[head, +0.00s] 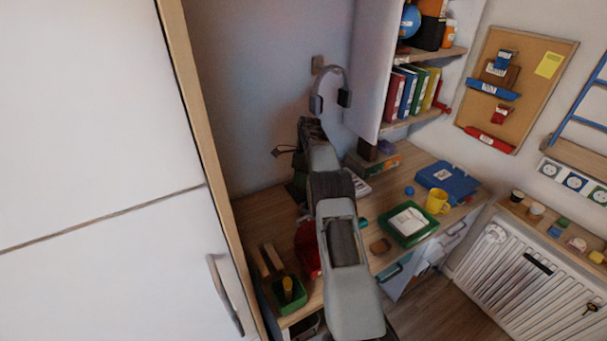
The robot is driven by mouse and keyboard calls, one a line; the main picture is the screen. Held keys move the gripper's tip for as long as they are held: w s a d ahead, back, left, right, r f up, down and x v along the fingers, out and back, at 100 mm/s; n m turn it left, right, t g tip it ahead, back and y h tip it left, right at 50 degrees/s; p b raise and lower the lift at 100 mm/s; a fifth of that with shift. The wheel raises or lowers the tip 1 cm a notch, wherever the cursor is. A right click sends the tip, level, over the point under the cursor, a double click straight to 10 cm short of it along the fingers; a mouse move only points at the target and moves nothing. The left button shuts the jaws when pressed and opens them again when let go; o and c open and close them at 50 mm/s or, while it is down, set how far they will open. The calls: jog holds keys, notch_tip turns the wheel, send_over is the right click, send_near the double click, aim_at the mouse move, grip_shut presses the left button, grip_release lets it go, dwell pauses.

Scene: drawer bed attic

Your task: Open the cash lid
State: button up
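A blue case (447,181) with a small white label lies on the right part of the desk. It looks closed, and I cannot tell for certain that it is the cash box. A red object (307,248) on the desk is partly hidden behind my arm. My arm crosses the middle of the view and reaches over the desk toward the back wall. A small dark part at its far left side seems to be my gripper (286,151). It is well apart from the blue case, and its fingers are too small to read.
The desk (255,212) also holds a green tray (408,238), a yellow mug (437,201), a blue ball (409,191) and a green bin (290,296). Headphones (330,88) hang on the wall. A white cabinet (105,120) fills the left. A radiator (520,285) stands at the right.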

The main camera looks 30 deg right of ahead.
jog(key=shift+p+v, duration=1.2)
jog(key=shift+p, duration=0.75)
jog(key=shift+s+r, duration=0.1)
jog(key=shift+r, duration=0.05)
